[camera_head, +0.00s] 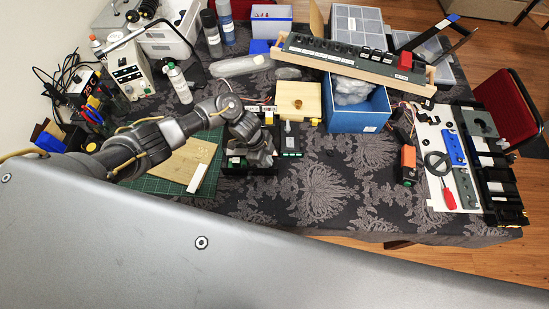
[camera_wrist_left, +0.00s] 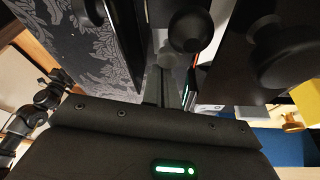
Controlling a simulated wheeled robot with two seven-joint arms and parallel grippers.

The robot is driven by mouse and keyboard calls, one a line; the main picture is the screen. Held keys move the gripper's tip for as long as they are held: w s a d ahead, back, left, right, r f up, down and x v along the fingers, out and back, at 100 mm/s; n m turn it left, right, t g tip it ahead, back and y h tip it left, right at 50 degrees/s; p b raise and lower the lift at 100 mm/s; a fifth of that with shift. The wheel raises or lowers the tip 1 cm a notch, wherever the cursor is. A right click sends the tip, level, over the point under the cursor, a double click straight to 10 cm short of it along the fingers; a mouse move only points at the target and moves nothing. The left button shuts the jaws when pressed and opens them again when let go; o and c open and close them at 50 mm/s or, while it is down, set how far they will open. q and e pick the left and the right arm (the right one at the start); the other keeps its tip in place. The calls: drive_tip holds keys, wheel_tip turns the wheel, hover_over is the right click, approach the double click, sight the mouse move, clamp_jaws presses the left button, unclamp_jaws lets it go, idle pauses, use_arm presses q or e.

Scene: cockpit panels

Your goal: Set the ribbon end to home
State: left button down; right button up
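I cannot pick out the ribbon end for certain in either view. A small black panel (camera_head: 289,143) with a grey lever and small lit labels stands on the patterned cloth at the middle of the table. My left gripper (camera_head: 262,158) is just left of it, low over a dark unit (camera_head: 238,168), and its fingers are largely hidden in the head view. In the left wrist view a round black knob (camera_wrist_left: 188,30) shows close in front of the gripper, among dark parts. Whether the fingers touch it is unclear. My right gripper is in neither view.
A light wooden block (camera_head: 296,100) and a blue box (camera_head: 357,109) stand behind the black panel. An orange-and-black device (camera_head: 408,163) lies to the right. The cloth (camera_head: 340,195) in front is clear.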

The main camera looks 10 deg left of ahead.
use_arm(q)
drive_tip(key=shift+s+d, duration=0.1)
drive_tip(key=shift+d, duration=0.35)
drive_tip(key=d+p, duration=0.1)
drive_tip(key=d, duration=0.2)
drive_tip(key=shift+d+r, duration=0.1)
drive_tip(key=shift+d, duration=0.05)
drive_tip(key=v, duration=1)
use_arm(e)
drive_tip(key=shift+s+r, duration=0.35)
